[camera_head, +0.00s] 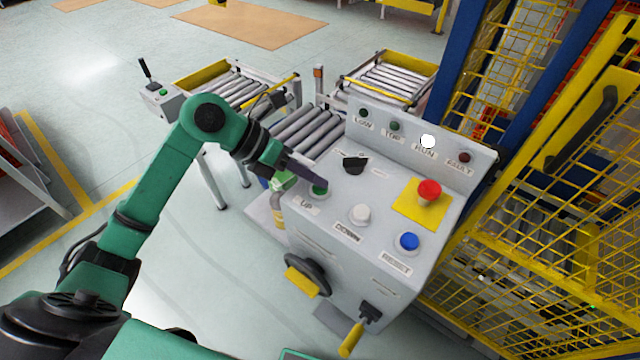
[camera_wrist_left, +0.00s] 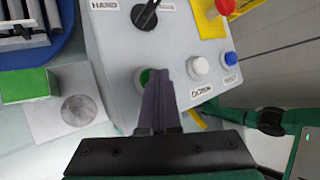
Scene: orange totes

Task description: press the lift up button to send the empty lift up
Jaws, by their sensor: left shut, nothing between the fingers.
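The grey control panel (camera_head: 345,225) has a green UP button (camera_head: 319,191) at its left, a white DOWN button (camera_head: 360,213) and a blue RESET button (camera_head: 409,241). My left gripper (camera_head: 318,180) is shut and empty, its fingertips over the UP button. In the left wrist view the fingers cover part of the green button (camera_wrist_left: 143,76); whether they touch it I cannot tell. The RUN lamp (camera_head: 428,141) glows white; the other lamps look dark. The lift platform cannot be made out. My right gripper is not in view.
A red mushroom button (camera_head: 429,190) on a yellow plate and a black selector knob (camera_head: 354,164) are on the same panel. Roller conveyors (camera_head: 305,130) stand behind it. A yellow mesh cage (camera_head: 530,230) with blue posts is close on the right.

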